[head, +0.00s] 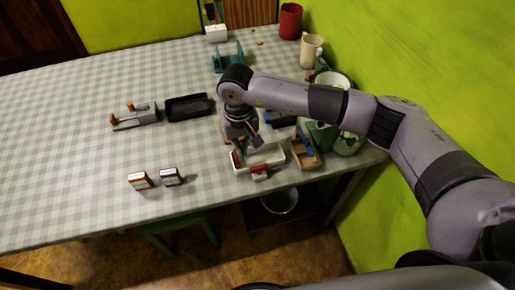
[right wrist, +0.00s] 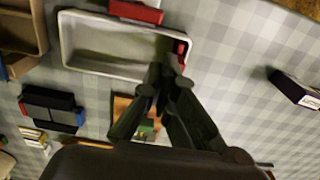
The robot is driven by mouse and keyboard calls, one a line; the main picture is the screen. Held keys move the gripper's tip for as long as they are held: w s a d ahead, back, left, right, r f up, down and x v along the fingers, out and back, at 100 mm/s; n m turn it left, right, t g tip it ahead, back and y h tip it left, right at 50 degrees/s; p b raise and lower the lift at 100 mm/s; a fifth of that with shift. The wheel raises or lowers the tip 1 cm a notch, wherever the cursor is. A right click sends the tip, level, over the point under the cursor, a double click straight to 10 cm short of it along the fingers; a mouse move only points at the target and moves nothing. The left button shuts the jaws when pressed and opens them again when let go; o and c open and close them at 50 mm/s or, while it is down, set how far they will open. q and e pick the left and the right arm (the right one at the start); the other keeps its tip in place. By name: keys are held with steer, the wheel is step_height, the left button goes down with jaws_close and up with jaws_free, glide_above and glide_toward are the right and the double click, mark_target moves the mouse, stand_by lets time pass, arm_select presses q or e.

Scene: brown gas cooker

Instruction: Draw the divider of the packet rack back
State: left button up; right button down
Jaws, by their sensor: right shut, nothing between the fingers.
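The packet rack seems to be the white open tray (head: 272,152) near the table's front right edge; it also shows in the right wrist view (right wrist: 110,65). Inside it, at its left end in the head view, is a red upright piece (head: 236,160), likely the divider, which the right wrist view shows beside my fingertips (right wrist: 181,50). A red block (head: 261,168) sits on the tray's front side. My right gripper (right wrist: 168,76) is shut and empty, its tips over the tray's rim by the red piece. I cannot tell whether they touch it. My left gripper is not in view.
A tan wooden tray (head: 305,152) stands close on the right. Two small boxes, one orange-white (head: 139,181) and one dark-white (head: 171,176), stand to the left. A black tray (head: 188,107) and a grey holder (head: 134,118) lie farther back. The left tabletop is clear.

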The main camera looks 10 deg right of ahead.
steer(key=shift+d, duration=0.6)
step_height(320, 180, up, 8)
steer(key=p, duration=0.2)
